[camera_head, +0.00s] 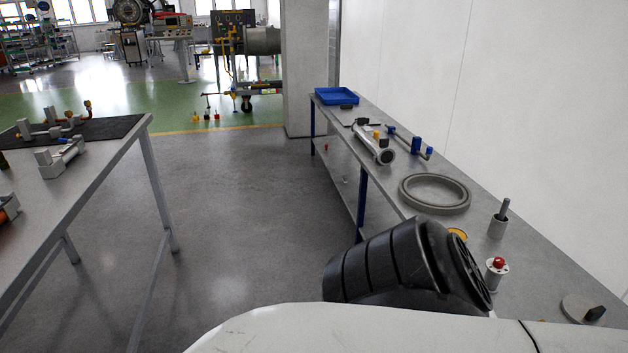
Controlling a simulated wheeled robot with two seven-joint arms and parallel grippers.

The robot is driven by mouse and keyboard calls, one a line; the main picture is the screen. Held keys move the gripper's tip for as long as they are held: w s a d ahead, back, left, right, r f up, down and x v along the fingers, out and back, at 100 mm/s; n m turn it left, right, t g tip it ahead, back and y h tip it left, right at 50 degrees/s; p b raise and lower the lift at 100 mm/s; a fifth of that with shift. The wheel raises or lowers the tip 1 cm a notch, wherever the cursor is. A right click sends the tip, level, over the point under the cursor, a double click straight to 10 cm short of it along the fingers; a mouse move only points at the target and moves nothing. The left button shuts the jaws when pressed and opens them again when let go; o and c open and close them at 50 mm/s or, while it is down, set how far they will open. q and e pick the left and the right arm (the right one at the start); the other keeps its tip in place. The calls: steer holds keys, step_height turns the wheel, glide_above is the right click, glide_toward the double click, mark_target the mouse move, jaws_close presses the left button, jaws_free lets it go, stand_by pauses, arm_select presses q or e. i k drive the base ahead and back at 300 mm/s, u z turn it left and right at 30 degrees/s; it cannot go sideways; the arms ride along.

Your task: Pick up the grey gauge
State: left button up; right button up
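No object in the camera_head view can be named as the grey gauge with certainty. On the right bench, a small grey cylinder with an upright rod (499,222) stands near the wall side. A flat grey disc with a dark block (581,308) lies at the lower right. A large grey ring (434,206) lies flat further up the bench. Neither of my grippers is in view. A black jointed part of my arm and my white body cover the bench's near edge.
The long grey bench (548,270) runs along the white wall; a flanged pipe (372,142), a blue tray (336,96) and a red-knobbed part (496,272) stand on it. A left table (95,185) holds a black mat and metal parts. The floor between (245,220) is clear.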

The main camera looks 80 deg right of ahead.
mark_target(493, 276)
steer(key=z, duration=1.95)
steer(key=i, duration=2.65)
steer(key=z, duration=3.4)
steer(key=i, duration=0.45)
